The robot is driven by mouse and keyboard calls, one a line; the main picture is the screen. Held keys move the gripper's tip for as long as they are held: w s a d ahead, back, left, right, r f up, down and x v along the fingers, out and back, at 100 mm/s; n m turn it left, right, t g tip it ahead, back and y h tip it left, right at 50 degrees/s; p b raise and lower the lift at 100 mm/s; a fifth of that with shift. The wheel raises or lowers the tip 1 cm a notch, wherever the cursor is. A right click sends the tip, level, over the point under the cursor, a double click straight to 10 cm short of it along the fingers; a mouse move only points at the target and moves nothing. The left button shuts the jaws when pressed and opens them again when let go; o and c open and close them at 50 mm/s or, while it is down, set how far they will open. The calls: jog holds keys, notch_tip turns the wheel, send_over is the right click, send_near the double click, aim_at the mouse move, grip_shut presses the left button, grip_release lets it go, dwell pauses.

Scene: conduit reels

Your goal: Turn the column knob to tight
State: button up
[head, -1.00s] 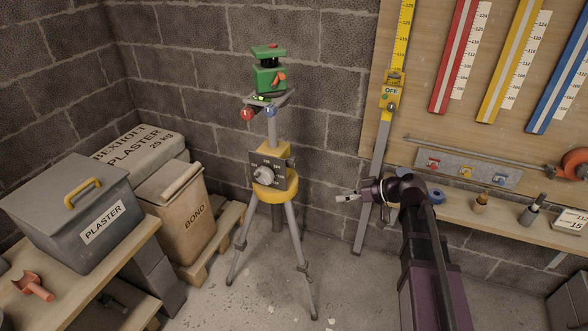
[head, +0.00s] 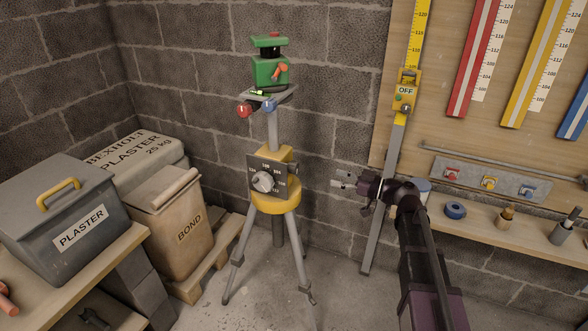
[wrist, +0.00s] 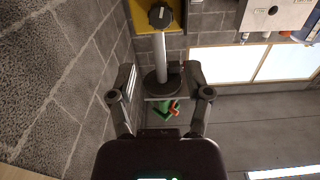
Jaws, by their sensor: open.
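A grey tripod (head: 302,258) carries a yellow collar (head: 270,203) with a dark dial plate and a grey dial knob (head: 265,181). A small dark knob (head: 293,168) sticks out of the collar's right side. In the wrist view, a black lobed knob (wrist: 160,15) shows on the yellow collar (wrist: 175,8) at the top. The grey column (wrist: 160,52) runs down from there, inverted, to the green instrument (wrist: 165,108), also at the tripod's top in the head view (head: 270,71). My gripper (head: 343,181) is open and empty, right of the collar and apart from it; its spread fingers (wrist: 163,90) frame the column in the wrist view.
A yellow staff (head: 402,110) with an OFF box leans behind my gripper. A shelf (head: 480,215) and board stand at right. Air between gripper and tripod is clear.

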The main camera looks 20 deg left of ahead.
aim_at(297, 168)
jog(key=shift+a, duration=0.1)
jog(key=a, duration=0.9)
jog(key=w+a, duration=0.1)
jog(key=a, duration=0.3)
jog(key=shift+w+a, duration=0.1)
jog(key=shift+a, duration=0.2)
jog(key=c, duration=0.8)
jog(key=shift+d, duration=0.15)
jog(key=shift+c, duration=0.4)
